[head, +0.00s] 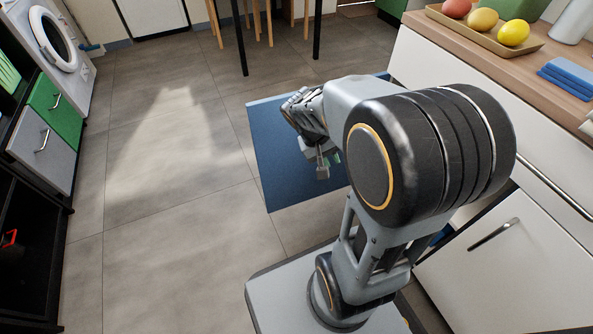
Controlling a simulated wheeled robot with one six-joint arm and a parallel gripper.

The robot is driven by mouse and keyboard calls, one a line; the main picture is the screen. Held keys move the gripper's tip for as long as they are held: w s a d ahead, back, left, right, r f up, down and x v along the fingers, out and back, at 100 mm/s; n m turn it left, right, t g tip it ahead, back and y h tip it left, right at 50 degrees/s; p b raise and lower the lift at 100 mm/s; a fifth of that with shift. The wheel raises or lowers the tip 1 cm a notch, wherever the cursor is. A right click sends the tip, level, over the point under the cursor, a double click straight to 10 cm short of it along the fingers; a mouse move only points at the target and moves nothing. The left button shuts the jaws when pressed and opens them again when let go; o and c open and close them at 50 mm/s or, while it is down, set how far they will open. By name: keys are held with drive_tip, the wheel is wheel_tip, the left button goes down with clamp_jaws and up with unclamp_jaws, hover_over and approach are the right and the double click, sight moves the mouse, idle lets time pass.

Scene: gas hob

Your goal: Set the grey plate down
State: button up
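My gripper (327,164) hangs over the blue mat on the floor, left of my big black arm joint. It points downward and is small in the picture. I cannot tell whether its fingers are apart or closed, and no plate shows between them. No grey plate is visible anywhere in this view. My own arm hides part of the counter front and floor.
A wooden counter (545,62) on the right holds a tray (440,16) of fruit and a folded blue cloth (568,77). A blue mat (277,165) lies below. A washing machine (50,45) and drawers stand left. Open floor lies between.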

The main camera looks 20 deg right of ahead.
drive_tip(key=s+a+r+n+t+y, duration=0.1)
drive_tip(key=a+r+t+y, duration=0.1)
drive_tip(key=a, duration=0.3)
drive_tip(key=s+a+r+n+t+y, duration=0.1)
drive_tip(key=s+a+t+y, duration=0.1)
drive_tip(key=a, duration=0.4)
drive_tip(key=shift+s+r+y, duration=0.2)
drive_tip(key=shift+r+y, duration=0.2)
drive_tip(key=shift+a, duration=0.1)
